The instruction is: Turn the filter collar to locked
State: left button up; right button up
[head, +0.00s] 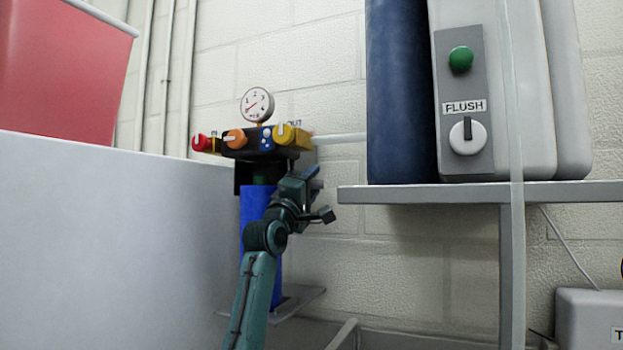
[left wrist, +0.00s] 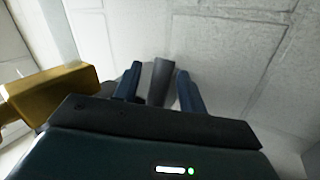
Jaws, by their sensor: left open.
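The filter stands against the wall left of centre in the head view, a tall blue housing (head: 258,207) under a black head (head: 246,142). Below the head is a dark band with a green patch (head: 264,178), perhaps the filter collar; my arm partly hides it, and I cannot read its lock position. My left gripper (head: 315,183) is open at the right side of the housing's top. In the left wrist view its two blue fingers (left wrist: 160,90) stand apart, with a dark grey piece (left wrist: 160,78) showing between or beyond them; contact cannot be told. My right gripper is not in view.
The head carries a gauge (head: 257,105), red knob (head: 201,142), orange knob (head: 235,138) and yellow valve (head: 292,137), also close by in the left wrist view (left wrist: 55,92). A grey shelf (head: 425,194) with a FLUSH unit (head: 511,90) is right; a pale panel (head: 110,230) is left.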

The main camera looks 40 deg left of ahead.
pick_arm(q)
grip_shut()
dwell(0.5)
